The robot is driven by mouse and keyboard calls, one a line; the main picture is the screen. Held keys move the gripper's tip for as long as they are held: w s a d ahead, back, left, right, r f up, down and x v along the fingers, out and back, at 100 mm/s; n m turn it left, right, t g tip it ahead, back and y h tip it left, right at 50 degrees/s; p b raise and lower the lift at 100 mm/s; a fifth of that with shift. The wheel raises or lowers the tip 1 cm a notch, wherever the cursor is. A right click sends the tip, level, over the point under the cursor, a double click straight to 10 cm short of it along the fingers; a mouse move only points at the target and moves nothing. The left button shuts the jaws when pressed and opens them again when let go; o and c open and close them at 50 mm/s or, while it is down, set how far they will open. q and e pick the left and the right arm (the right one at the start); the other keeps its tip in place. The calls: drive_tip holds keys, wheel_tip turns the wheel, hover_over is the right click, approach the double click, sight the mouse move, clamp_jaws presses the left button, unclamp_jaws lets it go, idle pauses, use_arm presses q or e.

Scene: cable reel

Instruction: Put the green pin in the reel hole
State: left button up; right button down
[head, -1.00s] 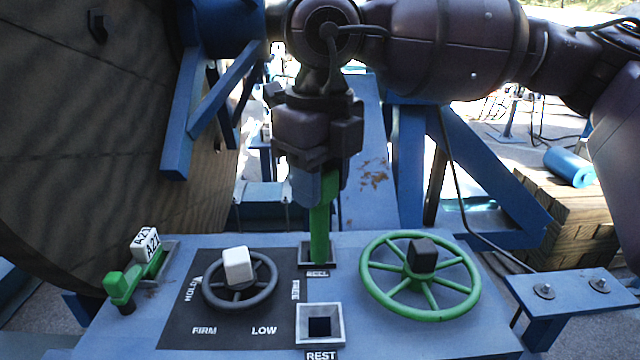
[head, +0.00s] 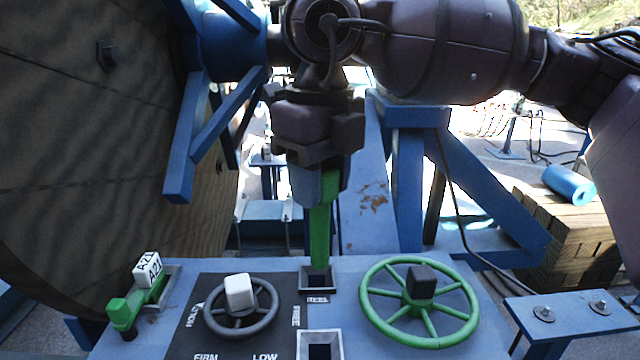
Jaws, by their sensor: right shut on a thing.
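My right gripper (head: 318,185) is shut on the green pin (head: 320,235) and points down over the panel. The pin is upright, and its lower end is at the square socket labelled REEL (head: 338,278). I cannot tell how deep the pin sits there, as the socket's inside is hidden. The REST socket (head: 321,347) stands nearer, with a dark opening and its lower part cut off by the frame. My left gripper is not in view.
A green handwheel (head: 366,290) is to the right of the pin and a grey dial with a white knob (head: 240,290) to the left. A green lever with an A21 tag (head: 122,312) is at the far left. The large wooden reel (head: 90,150) fills the left side.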

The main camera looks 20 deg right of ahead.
drive_tip(key=shift+r+p, duration=0.6)
drive_tip(key=shift+r, duration=0.9)
idle(0.3)
